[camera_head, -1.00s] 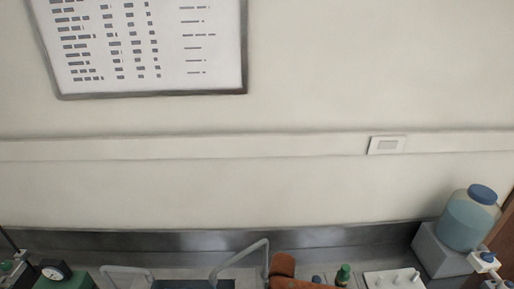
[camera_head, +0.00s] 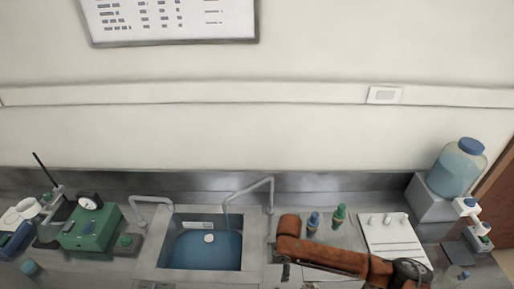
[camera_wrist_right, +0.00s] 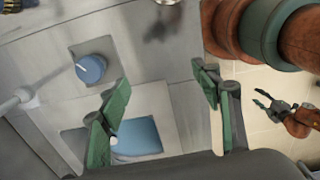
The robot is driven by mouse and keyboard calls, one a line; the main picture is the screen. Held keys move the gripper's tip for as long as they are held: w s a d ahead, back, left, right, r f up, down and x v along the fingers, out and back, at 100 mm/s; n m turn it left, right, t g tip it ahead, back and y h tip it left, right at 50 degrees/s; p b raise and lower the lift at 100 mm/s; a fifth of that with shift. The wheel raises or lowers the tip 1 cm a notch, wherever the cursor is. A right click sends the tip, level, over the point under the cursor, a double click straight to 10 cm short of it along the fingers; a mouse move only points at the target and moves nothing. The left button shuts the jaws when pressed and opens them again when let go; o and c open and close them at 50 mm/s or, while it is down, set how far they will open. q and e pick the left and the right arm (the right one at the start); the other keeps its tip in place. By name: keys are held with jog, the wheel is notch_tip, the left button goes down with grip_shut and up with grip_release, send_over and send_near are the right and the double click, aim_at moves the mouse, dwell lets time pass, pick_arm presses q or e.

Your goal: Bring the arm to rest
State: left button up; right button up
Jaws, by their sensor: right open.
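My right arm (camera_head: 325,254), orange-brown, reaches across the lower right of the head view, over the bench front; its gripper is not clear there. In the right wrist view my right gripper (camera_wrist_right: 160,78) has its two green fingers spread wide, with nothing between them. My left gripper (camera_wrist_right: 266,100) shows small at the right of that view, over pale floor, its dark fingers apart and empty. The left arm is not in the head view.
A sink (camera_head: 205,252) with blue water lies mid-bench, with bent taps. Green-cased equipment (camera_head: 88,228) stands left. Blue- and green-capped bottles (camera_head: 338,217), a white board (camera_head: 395,247) and a large blue-capped jug (camera_head: 456,172) stand right.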

jog(key=s+a+f+m+t+y, duration=0.1)
jog(key=s+a+f+m+y, duration=0.1)
jog(key=s+a+m+y, duration=0.4)
jog(key=s+d+f+m+t+h, duration=0.15)
jog(key=s+d+m, duration=0.35)
jog(key=d, duration=0.5)
jog(key=s+d+f+m+h, duration=0.1)
jog(key=s+d+m+h, duration=0.2)
jog(key=s+d, duration=0.65)
jog(key=s+d+f+m+t+h, duration=0.1)
jog(key=s+d+m+h, duration=0.25)
jog(key=d, duration=0.85)
notch_tip(320, 180, down, 37)
jog(key=s+a+g+y+b, duration=0.1)
jog(key=s+a+y+b, duration=0.1)
jog(key=b, duration=0.7)
pick_arm(q)
notch_tip(320, 180, down, 16)
jog(key=s+b, duration=0.1)
jog(key=b, duration=0.6)
jog(key=shift+s, duration=0.35)
pick_arm(e)
jog(key=s+f, duration=1)
jog(key=f, duration=0.2)
jog(key=s+f+g, duration=0.1)
jog(key=s+f, duration=0.9)
jog(key=f, duration=0.3)
jog(key=shift+d, duration=0.15)
